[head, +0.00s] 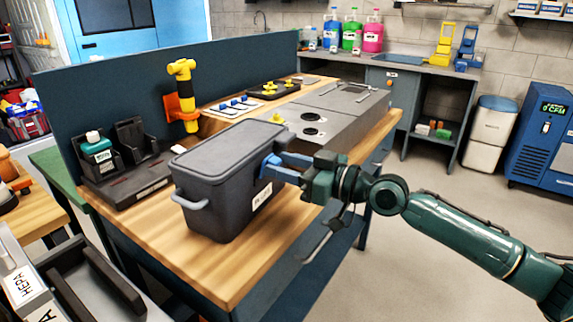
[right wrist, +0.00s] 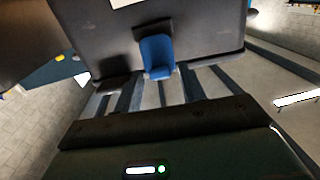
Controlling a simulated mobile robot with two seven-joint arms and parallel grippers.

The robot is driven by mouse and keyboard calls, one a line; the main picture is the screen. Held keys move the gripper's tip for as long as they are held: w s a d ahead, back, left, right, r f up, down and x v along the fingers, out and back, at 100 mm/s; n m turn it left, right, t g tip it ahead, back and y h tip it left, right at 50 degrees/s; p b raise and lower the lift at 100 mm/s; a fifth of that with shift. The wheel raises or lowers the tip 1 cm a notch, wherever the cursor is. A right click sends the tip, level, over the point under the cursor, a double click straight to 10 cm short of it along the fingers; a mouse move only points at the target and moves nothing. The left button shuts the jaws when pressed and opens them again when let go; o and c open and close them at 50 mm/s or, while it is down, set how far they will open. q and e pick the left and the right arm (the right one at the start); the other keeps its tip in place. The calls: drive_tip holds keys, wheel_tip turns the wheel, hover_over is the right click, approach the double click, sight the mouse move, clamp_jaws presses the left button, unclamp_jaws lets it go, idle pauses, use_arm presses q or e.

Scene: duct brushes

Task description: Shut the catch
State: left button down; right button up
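A dark grey lidded bin (head: 222,185) stands on the wooden bench top, its lid down. A blue catch (head: 268,165) is on its right end, above a white label; it also shows in the right wrist view (right wrist: 157,57), against the dark end face near the rim. I cannot tell whether the catch is latched. My right gripper (head: 280,168) is at that end, fingers apart with a gap between them, close to the catch. Whether a fingertip touches it is unclear. My left gripper is not in view.
A grey handle (head: 190,203) sticks out from the bin's near end. A black dock with a green-topped bottle (head: 97,147) stands left, a yellow tool (head: 182,90) behind, and a grey unit (head: 325,115) beyond the bin. The front wooden bench top (head: 215,268) is clear.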

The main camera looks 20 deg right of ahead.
drive_tip(key=c, duration=0.8)
drive_tip(key=shift+r+p, duration=0.35)
drive_tip(key=shift+p, duration=0.4)
drive_tip(key=shift+r+p, duration=0.3)
drive_tip(key=shift+p, duration=0.55)
drive_tip(key=shift+w+a+r+g+h+p, duration=0.1)
drive_tip(key=shift+g+h+p, duration=0.35)
drive_tip(key=shift+p, duration=0.3)
drive_tip(key=p, duration=0.2)
drive_tip(key=g+p, duration=0.1)
drive_tip(key=p, duration=0.1)
drive_tip(key=shift+w+a+r+h, duration=0.2)
drive_tip(key=shift+r+h, duration=0.05)
drive_tip(key=shift+h, duration=0.1)
drive_tip(key=shift+w+a+g+h+p, duration=0.15)
drive_tip(key=shift+g+h+p, duration=0.15)
drive_tip(key=shift+p, duration=0.65)
drive_tip(key=shift+f, duration=0.15)
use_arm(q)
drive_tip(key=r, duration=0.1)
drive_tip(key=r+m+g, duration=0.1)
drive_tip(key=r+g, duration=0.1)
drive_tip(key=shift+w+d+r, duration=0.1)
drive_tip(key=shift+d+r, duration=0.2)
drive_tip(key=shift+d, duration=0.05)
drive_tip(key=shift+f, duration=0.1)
use_arm(e)
drive_tip(key=shift+f, duration=0.15)
